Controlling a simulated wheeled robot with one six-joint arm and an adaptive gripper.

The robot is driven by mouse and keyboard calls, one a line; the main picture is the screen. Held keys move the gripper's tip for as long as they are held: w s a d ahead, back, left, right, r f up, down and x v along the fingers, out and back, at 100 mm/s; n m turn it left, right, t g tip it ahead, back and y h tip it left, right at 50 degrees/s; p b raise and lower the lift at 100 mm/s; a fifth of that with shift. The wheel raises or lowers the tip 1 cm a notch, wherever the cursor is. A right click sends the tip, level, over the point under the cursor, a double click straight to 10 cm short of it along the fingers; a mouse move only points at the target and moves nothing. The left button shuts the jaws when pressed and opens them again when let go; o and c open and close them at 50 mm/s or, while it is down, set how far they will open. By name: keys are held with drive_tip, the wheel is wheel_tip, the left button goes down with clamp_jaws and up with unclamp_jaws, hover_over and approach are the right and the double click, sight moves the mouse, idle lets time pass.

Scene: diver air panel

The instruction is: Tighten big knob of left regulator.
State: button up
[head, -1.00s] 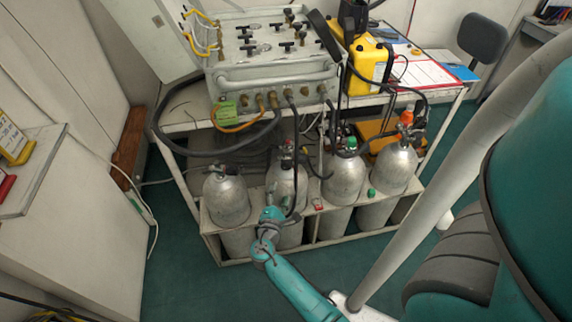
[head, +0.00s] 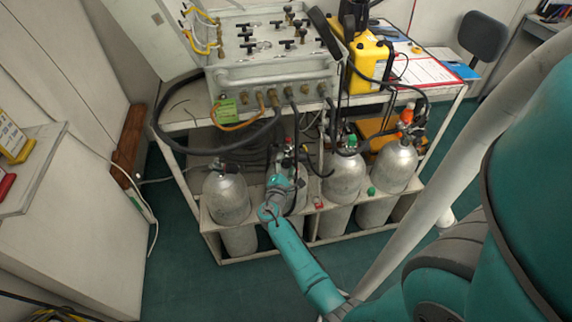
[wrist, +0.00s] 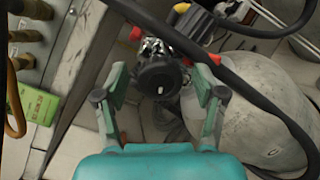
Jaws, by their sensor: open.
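My gripper (wrist: 160,72) is open, with one finger on each side of a round black knob (wrist: 159,80) in the wrist view. The knob faces the camera and has a small pale mark at its centre. It sits on a shiny metal regulator (wrist: 153,46) with red parts around it. No clear finger contact shows, and I cannot tell the depth between them. In the head view, my gripper (head: 285,160) is at the top of the second cylinder from the left. My arm hides most of that cylinder and the regulator.
Silver cylinders stand in a white rack: the leftmost (head: 226,200), the third (head: 344,182) and the rightmost (head: 395,168). A black hose (wrist: 235,85) crosses close beside the right finger. The valve panel (head: 270,75) and shelf overhang the cylinders behind.

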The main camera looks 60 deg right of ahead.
drive_tip(key=shift+d, duration=0.15)
drive_tip(key=c, duration=1.2)
drive_tip(key=shift+o, duration=0.2)
drive_tip(key=shift+m+y, duration=0.3)
drive_tip(key=shift+m, duration=2)
drive_tip(key=o, duration=1.2)
drive_tip(key=shift+c, duration=0.2)
